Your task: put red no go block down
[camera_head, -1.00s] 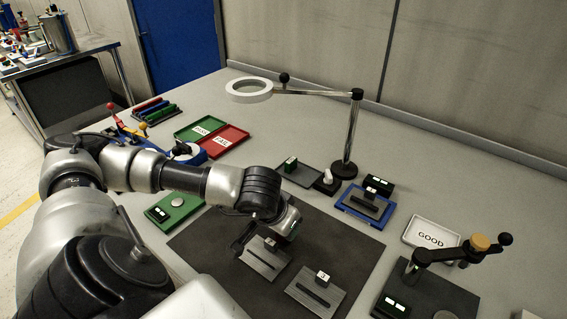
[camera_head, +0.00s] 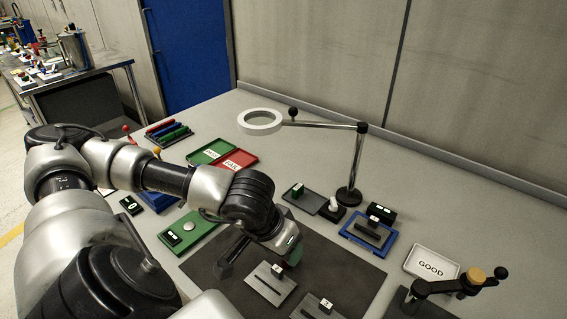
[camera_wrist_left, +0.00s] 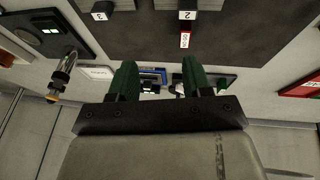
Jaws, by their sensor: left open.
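A small red block (camera_wrist_left: 185,40) with a pale mark lies on the dark mat in the left wrist view, close to the label 2. I take it to be the red no go block; in the head view it is not visible, probably behind my arm. My left gripper (camera_wrist_left: 158,80) is open, with its two green-tipped fingers apart and nothing between them. The red block is outside the fingers. In the head view my left gripper (camera_head: 262,257) hangs over the dark mat (camera_head: 340,262), beside the slotted plate 2 (camera_head: 270,284).
Slotted plate 3 (camera_head: 318,308) lies nearby. A blue fixture (camera_head: 369,235), a ring-lamp stand (camera_head: 348,195) and a white GOOD tray (camera_head: 432,263) stand to the right. Green (camera_head: 210,152) and red (camera_head: 238,160) trays and a rack of coloured bars (camera_head: 168,133) are at the back left.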

